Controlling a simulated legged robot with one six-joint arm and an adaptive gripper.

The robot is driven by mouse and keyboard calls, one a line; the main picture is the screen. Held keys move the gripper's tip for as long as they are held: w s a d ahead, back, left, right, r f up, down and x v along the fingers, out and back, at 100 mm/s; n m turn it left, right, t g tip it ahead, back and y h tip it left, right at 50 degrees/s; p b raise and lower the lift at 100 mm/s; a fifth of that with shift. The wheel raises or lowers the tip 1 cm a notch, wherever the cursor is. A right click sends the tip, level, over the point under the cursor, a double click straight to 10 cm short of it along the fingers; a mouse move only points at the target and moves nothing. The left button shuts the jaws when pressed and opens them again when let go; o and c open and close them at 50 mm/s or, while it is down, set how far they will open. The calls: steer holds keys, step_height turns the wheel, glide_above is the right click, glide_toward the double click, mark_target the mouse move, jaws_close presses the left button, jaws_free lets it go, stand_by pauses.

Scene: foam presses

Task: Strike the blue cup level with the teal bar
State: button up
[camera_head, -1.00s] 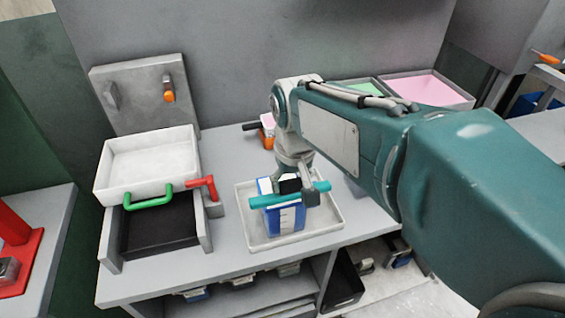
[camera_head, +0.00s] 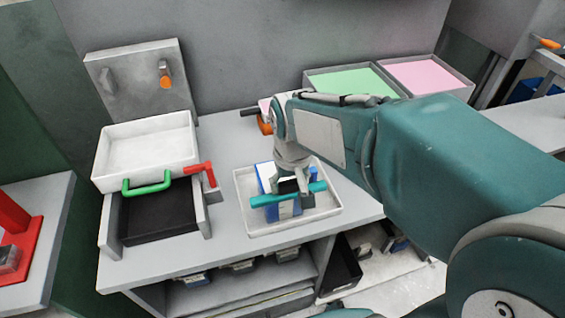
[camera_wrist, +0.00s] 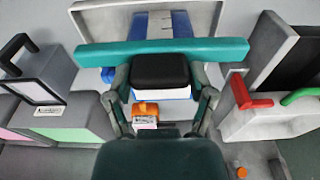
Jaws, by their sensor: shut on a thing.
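The teal bar (camera_head: 289,194) lies crosswise in front of my gripper (camera_head: 296,187). In the wrist view the bar (camera_wrist: 225,49) runs across the picture, with a black block (camera_wrist: 160,70) between my fingers (camera_wrist: 160,88), which are shut on the bar's held part. The blue cup (camera_head: 284,210) stands in a pale tray (camera_head: 247,222). Its scaled front face (camera_wrist: 158,24) shows beyond the bar in the wrist view, and blue and white parts show on the near side. The bar covers part of the cup. I cannot tell whether they touch, or the fill level.
Green (camera_head: 352,82) and pink (camera_head: 424,73) trays stand behind. An orange-and-white item (camera_head: 264,124) sits behind my gripper.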

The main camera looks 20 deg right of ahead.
steer(key=shift+w, duration=7)
steer(key=shift+w+r, duration=0.1)
steer(key=shift+r, duration=1.95)
